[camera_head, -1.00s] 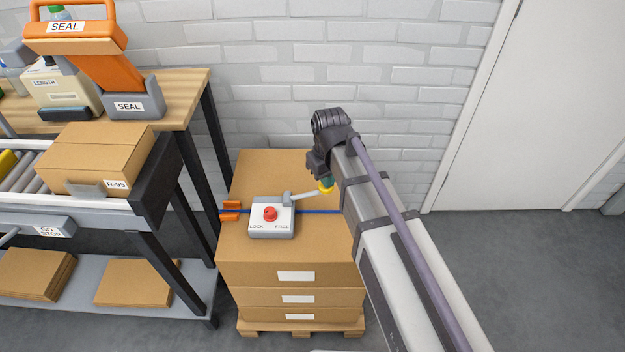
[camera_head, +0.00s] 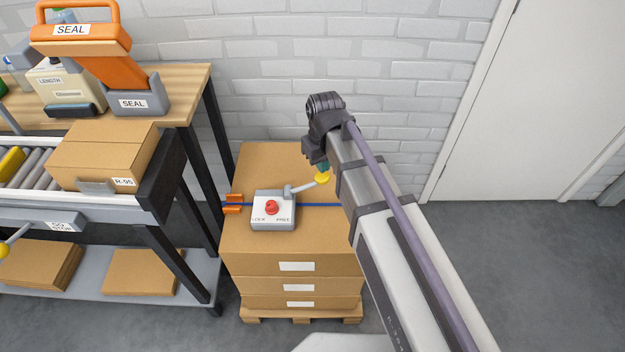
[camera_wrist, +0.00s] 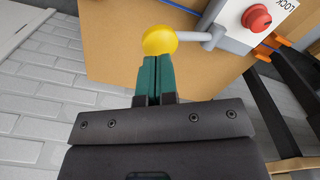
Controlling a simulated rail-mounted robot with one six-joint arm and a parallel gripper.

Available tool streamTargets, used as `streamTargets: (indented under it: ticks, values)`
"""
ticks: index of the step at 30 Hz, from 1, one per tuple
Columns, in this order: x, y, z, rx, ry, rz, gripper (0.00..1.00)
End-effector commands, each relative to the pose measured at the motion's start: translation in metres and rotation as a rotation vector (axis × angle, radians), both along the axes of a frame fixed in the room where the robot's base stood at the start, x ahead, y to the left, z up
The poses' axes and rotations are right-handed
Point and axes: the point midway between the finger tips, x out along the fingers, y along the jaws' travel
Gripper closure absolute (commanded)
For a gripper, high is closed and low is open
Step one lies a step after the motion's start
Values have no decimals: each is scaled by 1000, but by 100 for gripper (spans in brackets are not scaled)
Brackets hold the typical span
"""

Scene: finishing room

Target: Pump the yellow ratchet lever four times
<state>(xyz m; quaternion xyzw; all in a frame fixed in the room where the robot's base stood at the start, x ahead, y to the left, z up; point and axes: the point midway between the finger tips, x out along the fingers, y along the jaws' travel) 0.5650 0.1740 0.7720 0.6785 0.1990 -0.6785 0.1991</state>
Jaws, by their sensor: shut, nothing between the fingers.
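The ratchet lever is a grey rod with a yellow knob (camera_head: 322,177), sticking out to the right of a grey-and-white ratchet box (camera_head: 262,213) with a red button and the words LOCK and FREE. The box sits on the top carton of a stack. My gripper (camera_head: 321,166) is at the knob, its green fingers mostly hidden by my arm. In the wrist view, my gripper (camera_wrist: 156,62) has its two green fingers closed together, their tips at the yellow knob (camera_wrist: 159,40). The knob lies beyond the tips, not between them; whether they touch I cannot tell.
The carton stack (camera_head: 295,245) stands on a pallet, with a blue strap (camera_head: 318,204) and an orange buckle (camera_head: 233,204) on top. A roller conveyor with a box (camera_head: 102,155) and a bench (camera_head: 190,90) with orange sealer are left. A brick wall is behind; open floor lies right.

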Motion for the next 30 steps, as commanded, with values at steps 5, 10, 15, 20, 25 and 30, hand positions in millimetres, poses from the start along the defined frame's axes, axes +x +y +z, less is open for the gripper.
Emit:
streamTargets:
  ticks: [5, 10, 15, 20, 25, 30]
  values:
    - [0, 0, 1, 0, 0, 0, 100]
    - [0, 0, 18, 0, 0, 0, 100]
    - [0, 0, 42, 0, 0, 0, 100]
    - [0, 0, 53, 0, 0, 0, 100]
    - [0, 0, 50, 0, 0, 0, 100]
    - [-23, -11, 54, -1, 1, -100, 100]
